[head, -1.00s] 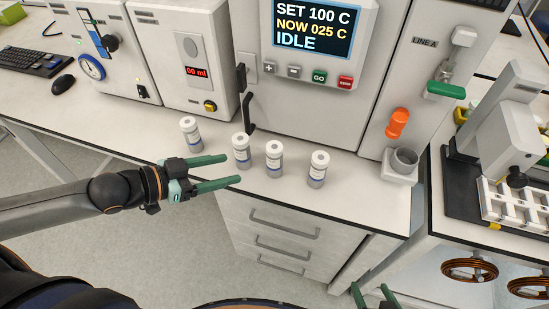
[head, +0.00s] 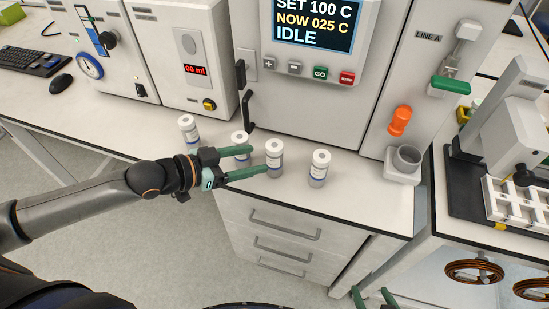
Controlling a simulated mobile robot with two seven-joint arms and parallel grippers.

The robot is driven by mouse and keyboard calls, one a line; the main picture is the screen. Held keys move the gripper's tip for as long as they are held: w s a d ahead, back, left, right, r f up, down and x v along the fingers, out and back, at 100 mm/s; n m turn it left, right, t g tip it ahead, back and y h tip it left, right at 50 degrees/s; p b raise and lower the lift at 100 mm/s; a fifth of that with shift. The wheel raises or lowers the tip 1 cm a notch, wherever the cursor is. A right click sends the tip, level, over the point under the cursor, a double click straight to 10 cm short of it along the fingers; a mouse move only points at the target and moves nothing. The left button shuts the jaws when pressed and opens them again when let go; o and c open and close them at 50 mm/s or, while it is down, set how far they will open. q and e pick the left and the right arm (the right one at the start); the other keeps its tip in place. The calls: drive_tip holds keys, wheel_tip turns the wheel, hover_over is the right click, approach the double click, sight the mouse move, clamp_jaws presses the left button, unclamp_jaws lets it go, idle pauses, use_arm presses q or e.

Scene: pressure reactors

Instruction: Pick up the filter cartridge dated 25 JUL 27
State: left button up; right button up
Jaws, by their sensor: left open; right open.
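Several white filter cartridges with small labels stand upright in a row on the bench; the printed dates are too small to read. The leftmost cartridge (head: 188,129) is clear of my gripper. The second cartridge (head: 240,138) is partly hidden behind my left gripper's upper finger. The third cartridge (head: 274,156) stands just beyond the fingertips. The rightmost cartridge (head: 319,167) stands apart. My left gripper (head: 259,160) is open and empty, its fingers pointing right at the third cartridge; I cannot tell whether they touch it. My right gripper (head: 374,298) shows only its open fingertips at the bottom edge.
A reactor cabinet with a display (head: 313,24) stands behind the row, with a black handle (head: 247,112). A grey cup holder (head: 404,160) is at the bench's right. Drawers (head: 285,231) lie below the front edge.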

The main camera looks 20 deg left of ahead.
sight(267, 152)
use_arm(q)
drive_tip(key=x, duration=0.5)
drive_tip(key=shift+w+r, duration=0.2)
drive_tip(key=shift+r, duration=0.15)
drive_tip(key=shift+w+d+f, duration=0.1)
drive_tip(key=shift+w+f, duration=0.05)
clamp_jaws()
idle(0.4)
